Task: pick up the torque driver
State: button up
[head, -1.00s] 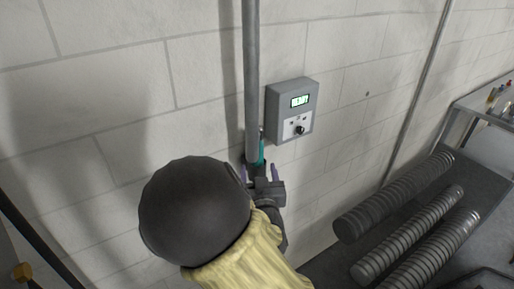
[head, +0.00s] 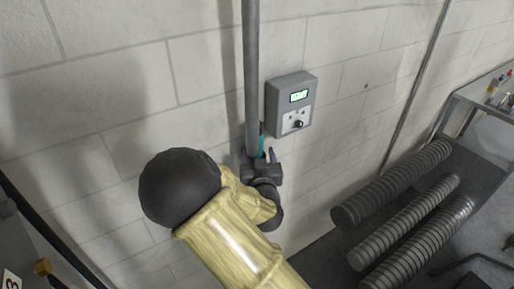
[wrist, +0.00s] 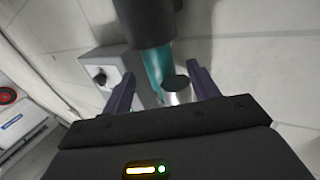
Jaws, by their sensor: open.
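The torque driver, as far as I can tell, is the teal object (head: 261,141) showing beside the lower end of the grey pipe in the head view. In the wrist view its teal body (wrist: 157,66) runs down between my fingers, close to a short silver cylinder with a dark end (wrist: 177,90). My gripper (head: 264,156) is open, its purple fingers on either side of the teal body in the wrist view (wrist: 162,80). I cannot tell how deep the driver sits between them, and I see no contact. My gripper and the pipe hide part of it.
A grey vertical pipe (head: 251,75) runs down the block wall, close above my gripper. A grey control box (head: 291,104) with lit display and knob is right of it. Several ribbed cylinders (head: 392,186) lie at lower right. A table (head: 490,107) stands at the right edge.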

aim_at(258, 151)
jog(key=w, duration=0.3)
jog(key=w+p, duration=0.1)
jog(key=shift+w+a, duration=0.2)
jog(key=shift+a, duration=0.05)
grip_shut()
